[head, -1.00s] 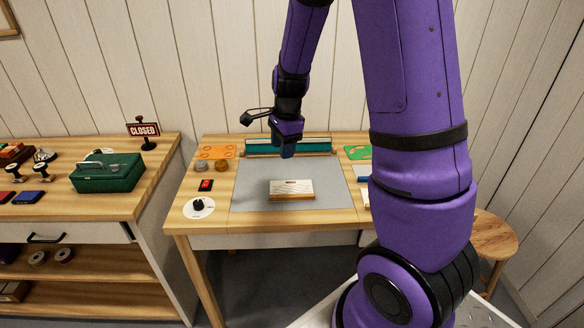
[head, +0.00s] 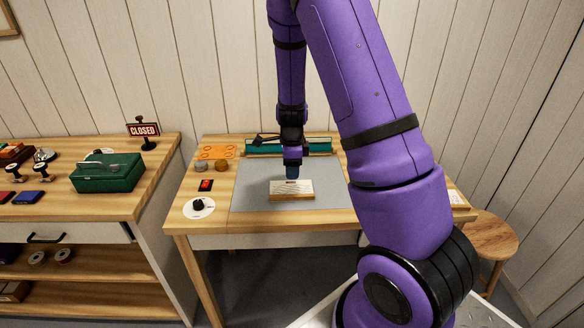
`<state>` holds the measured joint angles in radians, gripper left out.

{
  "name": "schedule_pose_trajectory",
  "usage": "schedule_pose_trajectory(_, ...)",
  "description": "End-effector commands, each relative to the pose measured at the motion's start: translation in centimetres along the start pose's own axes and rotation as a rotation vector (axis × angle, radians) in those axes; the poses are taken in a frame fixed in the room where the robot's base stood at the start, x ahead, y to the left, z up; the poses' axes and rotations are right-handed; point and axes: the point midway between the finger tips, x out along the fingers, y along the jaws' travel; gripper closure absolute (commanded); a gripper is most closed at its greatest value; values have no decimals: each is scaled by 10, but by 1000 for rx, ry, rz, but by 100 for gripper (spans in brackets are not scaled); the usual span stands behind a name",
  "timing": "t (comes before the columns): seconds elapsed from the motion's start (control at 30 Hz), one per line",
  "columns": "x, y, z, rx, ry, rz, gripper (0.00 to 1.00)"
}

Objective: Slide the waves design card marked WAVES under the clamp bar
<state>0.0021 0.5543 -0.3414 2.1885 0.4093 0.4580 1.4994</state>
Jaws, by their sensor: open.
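A pale card with a dark wavy pattern (head: 291,188) lies on a wooden block (head: 292,198) on the grey mat (head: 250,195); its marking is too small to read. My gripper (head: 292,176) is open and points down at the card's far edge. Whether it touches the card cannot be told. A long teal bar on a wooden base (head: 318,147), probably the clamp bar, lies along the back of the table, partly behind my arm.
An orange card (head: 215,152), two round pieces (head: 221,165), a black-and-red box (head: 206,186) and a white disc with a black knob (head: 199,207) are at the table's left. My arm hides much of the right side. A green case (head: 107,172) sits on the left cabinet.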

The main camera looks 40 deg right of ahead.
Motion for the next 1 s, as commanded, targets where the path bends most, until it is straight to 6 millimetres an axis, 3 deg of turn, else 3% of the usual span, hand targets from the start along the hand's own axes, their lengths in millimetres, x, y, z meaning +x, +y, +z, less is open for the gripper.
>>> schedule_pose_trajectory(0.17, 12, 0, 0, 0, 1, 2, 53)
schedule_pose_trajectory(0.7, 93, 0, 0, 0, 1, 2, 53)
schedule_pose_trajectory(1.0, 108, 0, 0, 0, 0, 0, 53)
